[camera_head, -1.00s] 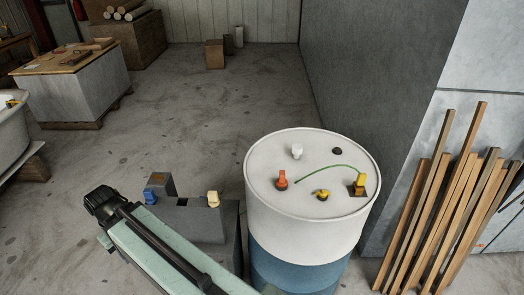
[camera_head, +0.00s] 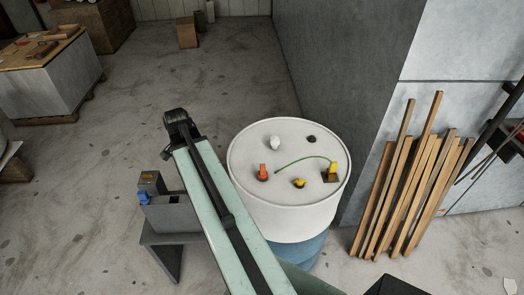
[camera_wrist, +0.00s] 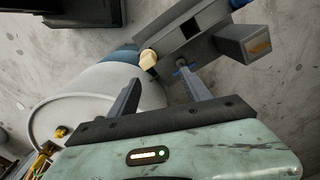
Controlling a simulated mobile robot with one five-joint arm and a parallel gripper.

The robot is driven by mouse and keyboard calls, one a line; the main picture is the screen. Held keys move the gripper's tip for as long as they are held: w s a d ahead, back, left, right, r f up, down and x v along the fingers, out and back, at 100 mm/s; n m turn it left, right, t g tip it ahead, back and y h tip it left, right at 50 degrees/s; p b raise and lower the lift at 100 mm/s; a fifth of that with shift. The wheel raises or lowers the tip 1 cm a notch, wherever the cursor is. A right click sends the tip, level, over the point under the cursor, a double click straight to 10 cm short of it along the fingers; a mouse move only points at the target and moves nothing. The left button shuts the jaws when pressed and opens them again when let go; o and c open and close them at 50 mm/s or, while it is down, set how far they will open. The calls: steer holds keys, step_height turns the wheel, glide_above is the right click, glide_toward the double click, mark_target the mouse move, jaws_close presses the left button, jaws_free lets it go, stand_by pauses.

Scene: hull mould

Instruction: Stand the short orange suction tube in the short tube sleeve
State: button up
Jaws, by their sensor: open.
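A short orange piece (camera_head: 262,172) stands upright on the drum lid (camera_head: 244,192), at its left side, with a dark ring at its foot. I cannot tell which part is the short tube sleeve. A grey stand (camera_head: 178,214) left of the drum carries a blue piece (camera_head: 144,198) and a box with a brown-orange top. In the wrist view the stand (camera_wrist: 213,40) has a dark square hole, and a cream knob (camera_wrist: 147,58) shows beside it. My gripper (camera_wrist: 160,74) is open and empty, its fingers pointing toward the stand and knob. The head view hides the fingers.
The drum lid also holds a white knob (camera_head: 274,143), a black cap (camera_head: 311,139), a yellow knob (camera_head: 299,183) and a yellow block (camera_head: 333,169) with a green hose. Wooden planks (camera_head: 415,190) lean on the wall at right. The floor behind the stand is open.

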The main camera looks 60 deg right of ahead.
steer(key=s+d+m, duration=0.7)
steer(key=s+d, duration=0.2)
steer(key=d, duration=0.4)
steer(key=m, duration=0.7)
glide_above(263, 166)
step_height(263, 166, down, 8)
steer(key=b, duration=0.8)
steer(key=shift+r, duration=0.1)
jaws_close()
step_height(263, 166, up, 11)
steer(key=p, duration=1.1)
